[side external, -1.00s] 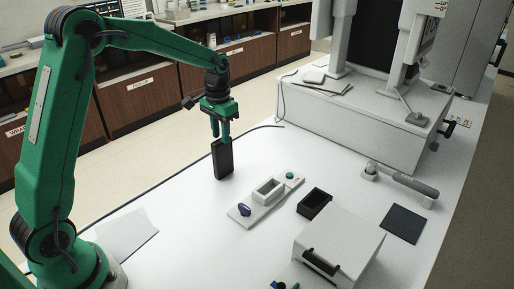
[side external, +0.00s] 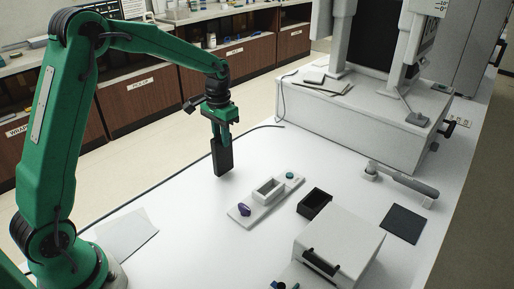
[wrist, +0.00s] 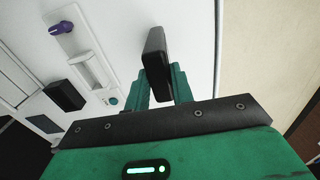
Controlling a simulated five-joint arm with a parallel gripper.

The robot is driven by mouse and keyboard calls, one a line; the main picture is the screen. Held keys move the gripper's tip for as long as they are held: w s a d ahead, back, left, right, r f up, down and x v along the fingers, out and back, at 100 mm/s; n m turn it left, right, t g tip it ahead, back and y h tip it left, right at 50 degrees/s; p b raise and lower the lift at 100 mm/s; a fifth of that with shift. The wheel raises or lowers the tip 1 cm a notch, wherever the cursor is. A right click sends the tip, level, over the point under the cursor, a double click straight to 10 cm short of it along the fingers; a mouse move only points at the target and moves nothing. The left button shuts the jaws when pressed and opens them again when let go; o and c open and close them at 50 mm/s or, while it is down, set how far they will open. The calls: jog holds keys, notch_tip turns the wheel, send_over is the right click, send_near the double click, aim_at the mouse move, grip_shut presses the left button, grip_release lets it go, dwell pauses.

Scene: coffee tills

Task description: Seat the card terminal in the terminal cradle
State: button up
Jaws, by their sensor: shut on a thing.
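The card terminal (side external: 223,160) is a dark, thin slab. My gripper (side external: 220,138) is shut on its upper part and holds it roughly upright, with a slight tilt, above the white counter. In the wrist view the terminal (wrist: 156,55) stands between the two green fingers of my gripper (wrist: 163,86). What looks like the terminal cradle (side external: 271,196) is a white raised pocket, open at the top, on a white base to the right of the terminal. The cradle (wrist: 92,70) also shows left of the terminal in the wrist view. The terminal is apart from it.
A purple knob (side external: 244,209) and a teal button (side external: 289,175) sit at the ends of the cradle's base. A black open box (side external: 314,204) and a white box (side external: 340,245) stand farther right. A cable (side external: 180,175) runs along the counter's far edge.

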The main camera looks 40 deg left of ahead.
jog(key=shift+r, duration=1.4)
jog(key=w+d+r, duration=0.1)
jog(key=d+r, duration=0.1)
jog(key=d, duration=0.6)
jog(key=w+d+r, duration=0.1)
jog(key=d+r, duration=0.2)
jog(key=d, duration=0.5)
jog(key=shift+d+r, duration=0.25)
jog(key=shift+d, duration=0.05)
jog(key=shift+f, duration=4.2)
jog(key=o, duration=1.1)
jog(key=shift+c, duration=0.2)
